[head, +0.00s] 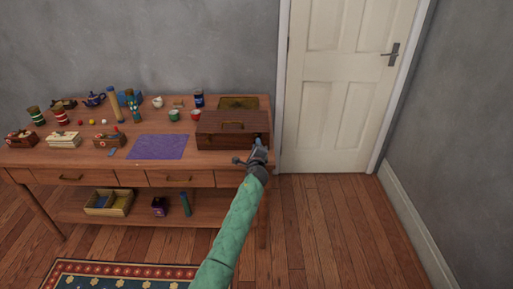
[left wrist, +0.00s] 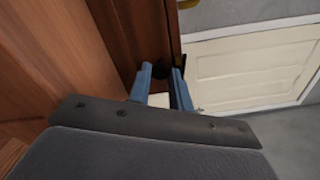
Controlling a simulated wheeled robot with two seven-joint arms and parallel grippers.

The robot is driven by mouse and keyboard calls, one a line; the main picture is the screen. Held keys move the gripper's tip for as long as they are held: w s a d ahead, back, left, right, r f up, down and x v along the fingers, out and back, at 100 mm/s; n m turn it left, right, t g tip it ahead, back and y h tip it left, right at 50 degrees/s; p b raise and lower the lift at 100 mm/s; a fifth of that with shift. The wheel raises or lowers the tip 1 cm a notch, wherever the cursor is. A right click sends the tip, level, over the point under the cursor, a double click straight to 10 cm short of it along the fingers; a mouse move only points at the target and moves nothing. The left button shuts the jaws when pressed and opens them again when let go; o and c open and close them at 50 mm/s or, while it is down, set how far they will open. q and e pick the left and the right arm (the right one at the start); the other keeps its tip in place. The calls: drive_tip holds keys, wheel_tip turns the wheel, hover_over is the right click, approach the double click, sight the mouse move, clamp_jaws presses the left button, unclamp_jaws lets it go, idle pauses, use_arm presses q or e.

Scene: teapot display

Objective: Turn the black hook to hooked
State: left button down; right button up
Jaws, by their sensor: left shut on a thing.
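The brown wooden case (head: 220,141) stands at the right end of the table, with a handle on its lid. My left gripper (head: 258,143) is at the case's front right corner. In the left wrist view, its blue fingers (left wrist: 162,78) reach the case's edge (left wrist: 145,30) and are shut on a small dark piece (left wrist: 160,71), seemingly the black hook. The hook is mostly hidden between the fingertips, so I cannot tell its angle. In the head view, my gripper hides it. My right gripper is not in view.
The table (head: 75,158) holds several jars, cups and small boxes on the left, and a purple mat (head: 157,147) beside the case. A white door (head: 345,80) stands behind to the right. The floor right of the table is clear.

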use_arm(q)
drive_tip(key=c, duration=1.3)
unclamp_jaws()
drive_tip(key=shift+s, duration=0.15)
drive_tip(key=shift+s, duration=3.8)
